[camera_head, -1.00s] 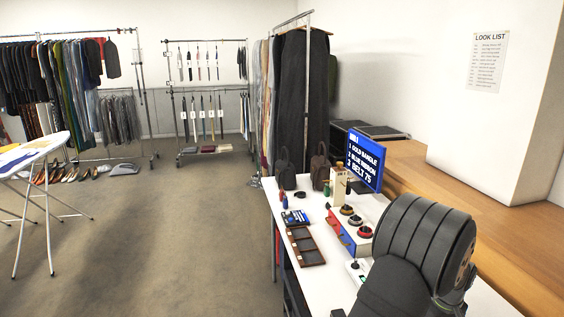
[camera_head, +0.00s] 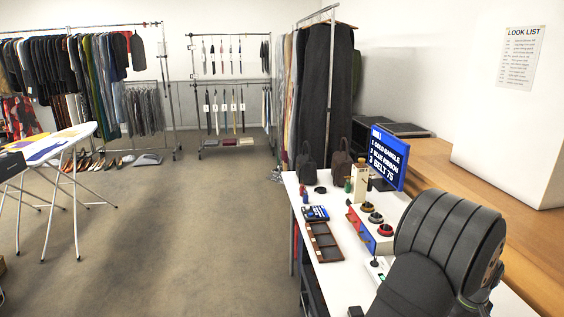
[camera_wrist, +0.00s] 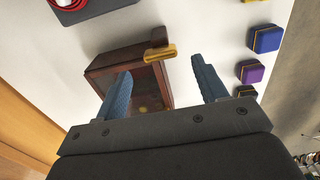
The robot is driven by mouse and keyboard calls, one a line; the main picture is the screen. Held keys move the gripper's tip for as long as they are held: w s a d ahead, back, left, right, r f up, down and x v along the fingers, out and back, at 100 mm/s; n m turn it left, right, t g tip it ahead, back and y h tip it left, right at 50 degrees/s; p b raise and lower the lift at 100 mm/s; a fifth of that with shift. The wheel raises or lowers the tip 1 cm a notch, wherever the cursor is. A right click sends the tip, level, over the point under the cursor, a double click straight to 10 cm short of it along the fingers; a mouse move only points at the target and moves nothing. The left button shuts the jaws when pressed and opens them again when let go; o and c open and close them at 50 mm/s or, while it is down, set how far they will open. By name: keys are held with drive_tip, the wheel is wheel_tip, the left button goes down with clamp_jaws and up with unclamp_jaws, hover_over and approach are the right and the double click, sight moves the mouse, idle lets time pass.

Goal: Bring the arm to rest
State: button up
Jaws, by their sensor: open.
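My gripper (camera_wrist: 165,88) shows in the wrist view with two blue ridged fingers spread apart. Nothing is held between them. A brown wooden tray (camera_wrist: 103,66) lies beyond the fingers on the white table, partly hidden by the left finger. A small brown and yellow piece (camera_wrist: 160,53) shows at its upper right edge. In the head view my arm is a dark, bulky shape at the lower right; its gripper cannot be made out there.
The white table (camera_head: 345,278) carries a compartmented brown tray (camera_head: 323,241), a blue-lit screen (camera_head: 388,158), and a red and blue box (camera_head: 369,235). In the wrist view, a blue box (camera_wrist: 264,39) and purple box (camera_wrist: 250,73) lie right of the gripper. Open floor (camera_head: 200,220) lies left.

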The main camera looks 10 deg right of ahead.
wheel_tip(320, 180, up, 13)
wheel_tip(320, 180, down, 17)
drive_tip(key=shift+f, duration=0.15)
drive_tip(key=m, duration=0.4)
drive_tip(key=shift+m, duration=0.3)
drive_tip(key=m, duration=0.9)
drive_tip(key=shift+m, duration=2)
